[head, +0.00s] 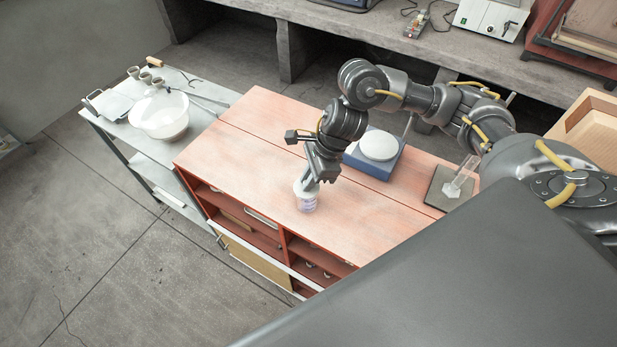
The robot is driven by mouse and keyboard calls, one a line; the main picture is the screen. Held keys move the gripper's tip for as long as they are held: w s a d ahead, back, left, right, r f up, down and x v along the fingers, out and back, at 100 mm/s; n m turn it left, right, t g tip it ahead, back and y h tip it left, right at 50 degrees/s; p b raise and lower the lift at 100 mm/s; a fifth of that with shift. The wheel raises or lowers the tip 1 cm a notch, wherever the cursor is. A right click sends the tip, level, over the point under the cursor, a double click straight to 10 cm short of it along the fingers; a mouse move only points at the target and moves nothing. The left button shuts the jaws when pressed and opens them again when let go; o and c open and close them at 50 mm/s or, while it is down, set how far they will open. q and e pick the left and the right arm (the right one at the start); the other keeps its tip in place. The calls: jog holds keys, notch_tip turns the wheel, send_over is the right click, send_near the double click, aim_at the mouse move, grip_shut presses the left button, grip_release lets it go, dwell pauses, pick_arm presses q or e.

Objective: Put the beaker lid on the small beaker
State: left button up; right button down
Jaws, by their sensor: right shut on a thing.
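The small beaker (307,204) stands on the reddish wooden bench top, near its front edge. It is clear with a faint violet tint. The pale beaker lid (299,188) shows at the beaker's top, just under my right gripper (311,184). My right gripper points down and is shut on the lid. The lid is at the beaker's rim; I cannot tell whether it is fully seated. The fingers partly hide the lid. My left gripper is not in view.
A blue device with a round white plate (379,145) stands behind the gripper. A dark pad (436,190) with a clear glass vessel (461,176) lies to the right. A side trolley holds a white bowl (163,118). The bench top left of the beaker is clear.

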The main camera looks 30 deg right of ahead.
jog(key=shift+f, duration=0.1)
jog(key=shift+f+b, duration=0.15)
jog(key=shift+b, duration=0.25)
jog(key=c, duration=1.3)
grip_release()
jog(key=shift+c, duration=0.2)
jog(key=shift+o, duration=0.4)
jog(key=o, duration=0.3)
